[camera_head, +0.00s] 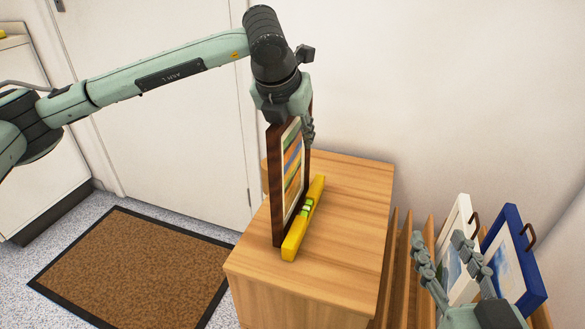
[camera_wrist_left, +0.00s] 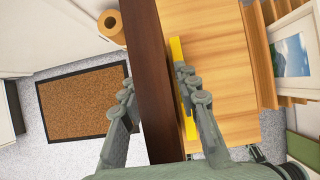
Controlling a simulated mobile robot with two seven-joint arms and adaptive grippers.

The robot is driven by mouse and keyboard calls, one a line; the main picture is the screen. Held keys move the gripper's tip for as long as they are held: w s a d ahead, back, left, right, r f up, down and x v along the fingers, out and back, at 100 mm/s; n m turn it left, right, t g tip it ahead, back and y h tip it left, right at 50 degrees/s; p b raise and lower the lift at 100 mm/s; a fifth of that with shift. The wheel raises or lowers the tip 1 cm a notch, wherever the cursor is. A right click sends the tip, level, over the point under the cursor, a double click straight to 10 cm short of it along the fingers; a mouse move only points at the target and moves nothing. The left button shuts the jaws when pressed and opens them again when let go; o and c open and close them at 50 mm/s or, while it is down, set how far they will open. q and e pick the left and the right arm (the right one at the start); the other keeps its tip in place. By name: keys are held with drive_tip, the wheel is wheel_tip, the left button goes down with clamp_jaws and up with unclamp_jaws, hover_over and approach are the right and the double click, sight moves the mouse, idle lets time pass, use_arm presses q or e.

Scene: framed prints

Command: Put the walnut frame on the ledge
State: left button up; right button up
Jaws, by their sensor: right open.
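The walnut frame (camera_head: 276,190) is dark brown with a striped colourful print. It stands upright over the wooden cabinet top (camera_head: 345,190), its lower edge at or very near the surface. My left gripper (camera_head: 297,128) is at its top from above. In the left wrist view the fingers lie on both sides of the frame's brown edge (camera_wrist_left: 158,80) and appear closed on it. My right gripper (camera_head: 438,242) is open and empty at the lower right, in front of the white frame. I cannot tell which surface is the ledge.
A yellow level (camera_head: 303,218) lies along the print side of the walnut frame. A tan roll (camera_wrist_left: 112,25) is near the frame's far end. A slatted rack (camera_head: 402,270) holds a white frame (camera_head: 460,215) and a blue frame (camera_head: 528,270). A brown doormat (camera_head: 130,265) lies on the floor.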

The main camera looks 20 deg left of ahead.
use_arm(q)
drive_tip(key=shift+f+b, duration=0.2)
drive_tip(key=shift+b, duration=0.3)
clamp_jaws()
idle(0.6)
